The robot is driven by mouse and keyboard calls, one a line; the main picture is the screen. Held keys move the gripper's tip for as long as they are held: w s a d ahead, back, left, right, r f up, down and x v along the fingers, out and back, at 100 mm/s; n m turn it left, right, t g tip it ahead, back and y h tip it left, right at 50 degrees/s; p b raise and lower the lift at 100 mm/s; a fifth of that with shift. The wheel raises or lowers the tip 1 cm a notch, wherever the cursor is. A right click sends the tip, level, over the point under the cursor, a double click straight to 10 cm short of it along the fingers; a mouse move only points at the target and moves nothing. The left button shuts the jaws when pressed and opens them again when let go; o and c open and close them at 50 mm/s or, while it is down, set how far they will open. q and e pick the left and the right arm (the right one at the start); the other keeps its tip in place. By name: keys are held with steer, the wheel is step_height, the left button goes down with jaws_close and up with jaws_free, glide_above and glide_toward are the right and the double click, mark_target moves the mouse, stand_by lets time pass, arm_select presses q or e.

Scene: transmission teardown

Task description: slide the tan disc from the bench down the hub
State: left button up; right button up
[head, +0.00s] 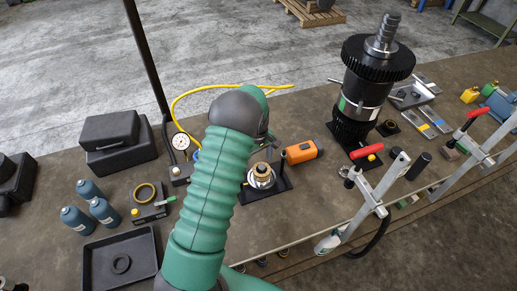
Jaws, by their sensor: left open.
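The hub (261,172) stands upright on a black base plate in the middle of the bench, with pale and brass-coloured rings around it. I cannot tell whether one of these is the tan disc. A yellowish-tan ring (145,193) lies on a small grey block to the left. My left arm rises from the bottom and bends over beside the hub, hiding part of the bench. My left gripper (269,143) is mostly hidden behind the arm, close above the hub; it is open, and no part shows between its fingers. My right gripper is out of view.
A tall black gear assembly (366,85) stands at the back right. Clamps with red handles (366,151) line the front edge. An orange tool (302,152) lies right of the hub. Blue-grey bottles (104,211), a black tray (152,247) and black cases (110,130) occupy the left.

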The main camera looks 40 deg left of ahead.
arm_select(q)
step_height(320, 180, up, 23)
steer(key=d+p, duration=0.2)
steer(key=p, duration=0.2)
steer(key=s+d+f+m+t+b, duration=0.1)
steer(key=s+d+f+m+b, duration=0.4)
steer(key=d+f+b, duration=0.1)
steer(key=s+d+f+m+b, duration=0.5)
steer(key=d+f, duration=0.4)
steer(key=f, duration=0.2)
steer(key=s+d+f+m+t+b, duration=0.1)
steer(key=s+d+f+m+b, duration=0.3)
steer(key=d+f+b, duration=0.3)
steer(key=shift+s+d+f+m+t, duration=0.15)
steer(key=shift+s+d+f+m, duration=0.15)
steer(key=shift+f, duration=0.25)
steer(key=shift+s+d+f+m+t, duration=0.1)
steer(key=shift+d+f+m+t, duration=0.05)
steer(key=shift+f+m, duration=0.35)
steer(key=shift+s+a, duration=0.1)
steer(key=shift+a+f, duration=0.1)
steer(key=shift+a, duration=0.2)
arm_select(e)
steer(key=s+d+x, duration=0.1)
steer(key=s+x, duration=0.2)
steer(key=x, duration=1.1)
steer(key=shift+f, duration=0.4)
